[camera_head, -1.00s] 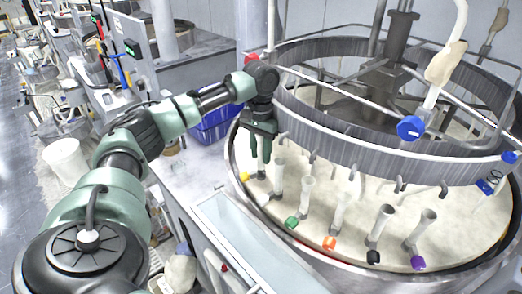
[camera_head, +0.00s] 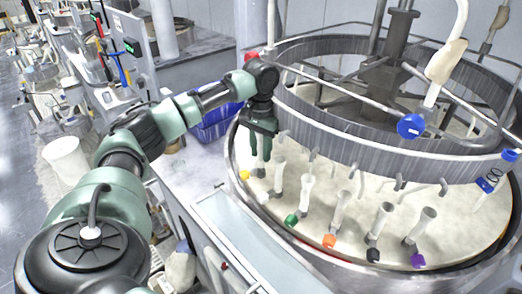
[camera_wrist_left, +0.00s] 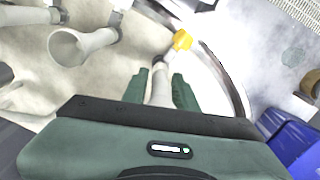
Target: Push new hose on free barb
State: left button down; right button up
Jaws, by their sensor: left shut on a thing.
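My left gripper (camera_head: 262,150) points down at the left side of the round basin. Its fingers are shut on a pale hose (camera_wrist_left: 159,88), which shows between them in the left wrist view. A yellow tag (camera_head: 245,175) lies beside the lower end of this hose; it also shows in the left wrist view (camera_wrist_left: 182,40). Short bent barbs (camera_head: 313,153) hang below the grey ring. Whether the held hose touches a barb cannot be told. My right gripper is not in view.
Several pale upright tubes (camera_head: 338,210) stand on the basin floor to the right, with green (camera_head: 291,220), orange (camera_head: 329,241), black (camera_head: 373,255) and purple (camera_head: 418,261) tags. The steel ring (camera_head: 350,145) is close above. A blue crate (camera_head: 215,124) stands behind my arm.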

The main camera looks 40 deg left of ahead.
aim_at(261, 138)
pick_arm(q)
jog(key=shift+f, duration=1.65)
jog(key=c, duration=1)
grip_release()
jog(key=shift+r+b, duration=0.35)
jog(key=shift+r, duration=0.15)
notch_tip(261, 138, up, 6)
jog(key=shift+f+b, duration=0.25)
jog(key=shift+b, duration=0.65)
jog(key=shift+r, duration=0.7)
jog(key=shift+f, duration=0.1)
